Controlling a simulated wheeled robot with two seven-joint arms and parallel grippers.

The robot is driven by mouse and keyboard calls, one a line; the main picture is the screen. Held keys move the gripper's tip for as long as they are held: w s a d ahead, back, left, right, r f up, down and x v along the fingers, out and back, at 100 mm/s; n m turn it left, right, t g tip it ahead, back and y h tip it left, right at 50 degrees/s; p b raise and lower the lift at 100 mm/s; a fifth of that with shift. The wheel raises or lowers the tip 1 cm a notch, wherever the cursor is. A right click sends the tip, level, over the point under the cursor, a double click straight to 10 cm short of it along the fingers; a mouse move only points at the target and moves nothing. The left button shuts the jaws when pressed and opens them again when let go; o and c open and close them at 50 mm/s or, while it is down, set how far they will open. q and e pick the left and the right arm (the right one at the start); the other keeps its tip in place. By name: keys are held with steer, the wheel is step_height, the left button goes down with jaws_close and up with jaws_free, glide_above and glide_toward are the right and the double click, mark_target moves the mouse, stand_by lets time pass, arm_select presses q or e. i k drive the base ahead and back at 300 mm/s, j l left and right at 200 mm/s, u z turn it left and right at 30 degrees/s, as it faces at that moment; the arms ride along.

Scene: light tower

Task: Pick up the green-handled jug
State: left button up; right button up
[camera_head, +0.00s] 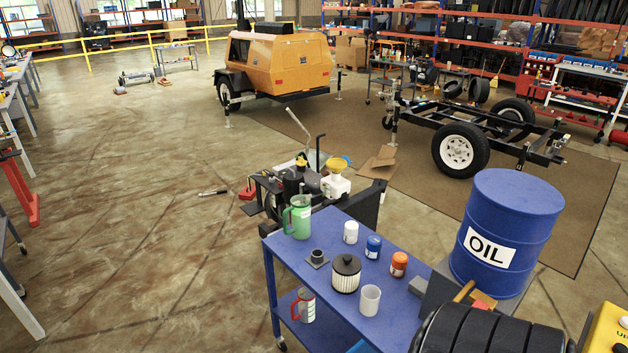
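The green-handled jug (299,217) stands upright at the far left corner of the blue cart's top shelf (326,262). Its body is greenish and its handle is on its left side. A second jug with a red handle (304,305) stands on the cart's lower shelf (345,335). Neither of my grippers shows in the head view.
Near the jug on the cart are a white filter (351,232), a blue filter (373,246), an orange one (398,264), a black-capped filter (346,273) and a white cup (370,299). A blue oil drum (510,225) stands right. Open floor (150,250) lies left.

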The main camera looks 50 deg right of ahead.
mark_target(300, 209)
steer(key=i+l+z, duration=0.1)
steer(key=i+z, duration=0.25)
steer(key=i, duration=0.2)
steer(key=i+z, duration=0.35)
steer(key=i, duration=0.2)
steer(key=i+j+z, duration=0.2)
steer(key=i+z, duration=0.15)
steer(key=i, duration=0.2)
steer(key=i+z, duration=0.85)
steer(key=i+j+z, duration=0.25)
steer(key=z, duration=0.2)
steer(key=i, duration=0.05)
